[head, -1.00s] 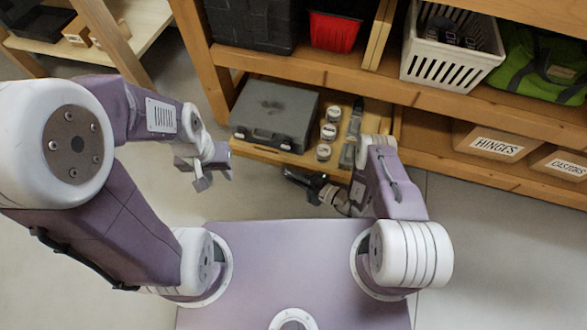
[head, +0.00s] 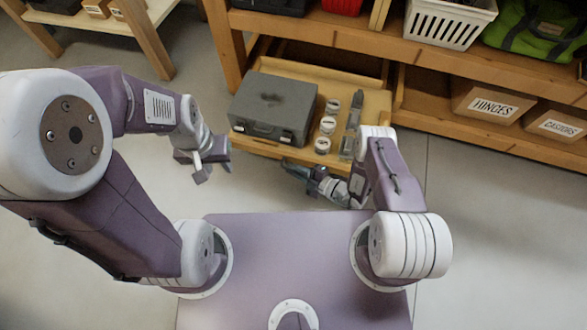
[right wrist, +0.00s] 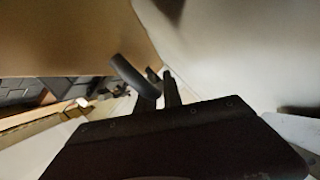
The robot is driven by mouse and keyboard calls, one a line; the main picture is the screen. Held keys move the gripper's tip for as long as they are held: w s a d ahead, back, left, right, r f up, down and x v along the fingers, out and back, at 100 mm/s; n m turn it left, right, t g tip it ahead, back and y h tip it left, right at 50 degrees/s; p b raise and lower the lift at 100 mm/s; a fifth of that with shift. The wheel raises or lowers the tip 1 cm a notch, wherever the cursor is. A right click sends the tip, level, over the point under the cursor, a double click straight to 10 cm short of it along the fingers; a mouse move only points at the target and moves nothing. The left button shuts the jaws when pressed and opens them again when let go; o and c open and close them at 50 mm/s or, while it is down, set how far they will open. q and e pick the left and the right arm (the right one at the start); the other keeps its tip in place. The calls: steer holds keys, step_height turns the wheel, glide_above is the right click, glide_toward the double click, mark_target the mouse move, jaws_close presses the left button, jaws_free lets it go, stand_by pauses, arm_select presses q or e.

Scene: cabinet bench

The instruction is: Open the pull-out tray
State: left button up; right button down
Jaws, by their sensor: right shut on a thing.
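The wooden pull-out tray (head: 376,105) sticks out from the lower shelf of the bench, with a gap showing behind its load. It carries a grey case (head: 273,108), several small lidded jars (head: 327,125) and a grey long tool (head: 352,125). My right gripper (head: 288,166) is at the tray's front edge, shut on its front; the exact grip is hard to see. In the right wrist view its two dark fingers (right wrist: 150,85) are close together beside a wooden face. My left gripper (head: 214,168) hangs open and empty, left of the tray and apart from it.
Above the tray is a shelf with a white basket (head: 448,22) and a green bag (head: 535,30). Boxes labelled HINGES (head: 492,104) and CASTORS (head: 556,124) stand right of the tray. Clear floor lies in front of the tray and to its right.

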steer(key=c, duration=1.5)
jaws_free()
steer(key=shift+p+v, duration=2.1)
steer(key=shift+v, duration=2.4)
steer(key=shift+f, duration=0.1)
